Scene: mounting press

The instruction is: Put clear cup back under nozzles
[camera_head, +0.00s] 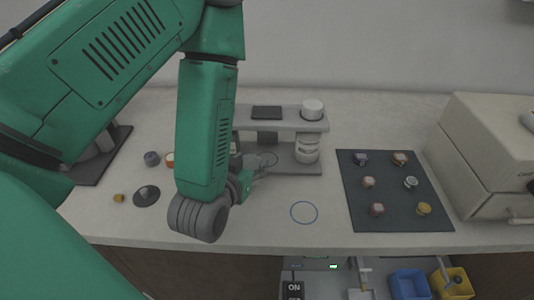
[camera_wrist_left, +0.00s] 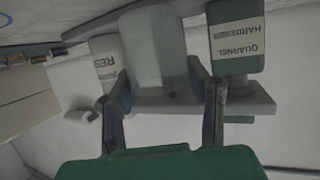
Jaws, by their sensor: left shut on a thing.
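The clear cup (camera_wrist_left: 155,50) is a pale, see-through shape between the two fingers in the left wrist view. My left gripper (camera_wrist_left: 165,105) is shut on it. In the head view my left gripper (camera_head: 250,170) is at the front left of the grey dispenser (camera_head: 310,168), partly hidden by my own arm. The clear cup (camera_head: 267,159) shows faintly there, close to the dispenser's base and below its upper beam. The nozzles cannot be made out.
A dark mat (camera_head: 395,215) with several small round samples lies to the right. A blue ring (camera_head: 304,212) marks bare counter in front of the dispenser. A beige machine (camera_head: 485,145) stands at far right. Blue (camera_head: 409,284) and yellow (camera_head: 456,283) bins are below the counter's front edge.

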